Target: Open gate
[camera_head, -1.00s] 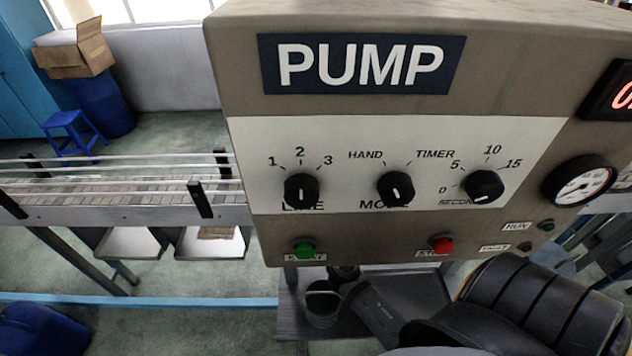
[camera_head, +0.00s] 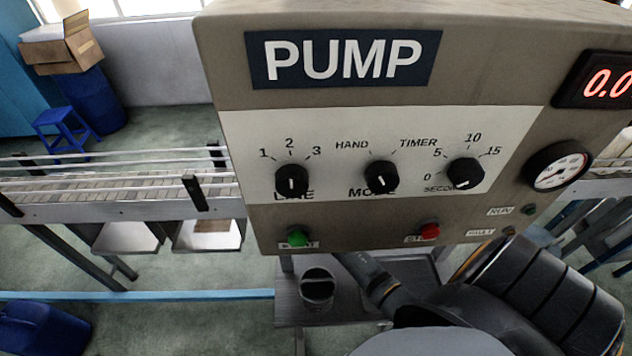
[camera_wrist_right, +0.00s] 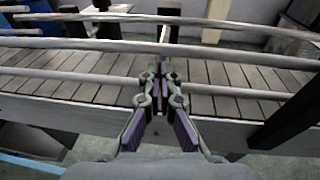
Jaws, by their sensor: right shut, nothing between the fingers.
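No part that I can clearly identify as a gate shows in either view. In the right wrist view my right gripper (camera_wrist_right: 160,85) is shut and empty, its fingertips together in front of the slatted conveyor (camera_wrist_right: 95,85) and its rails. I cannot tell whether the tips touch a rail. A dark upright post (camera_wrist_right: 168,28) stands just beyond the fingertips. In the head view my right arm comes in from the lower right and runs under the pump panel (camera_head: 215,60); its fingertips are hidden there. My left gripper is in neither view.
The panel carries three black knobs, a green button (camera_head: 298,238), a red button (camera_head: 429,231) and a gauge (camera_head: 558,167). A dark cup (camera_head: 318,287) stands on a shelf below. A thick dark post (camera_wrist_right: 290,115) stands right of my gripper.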

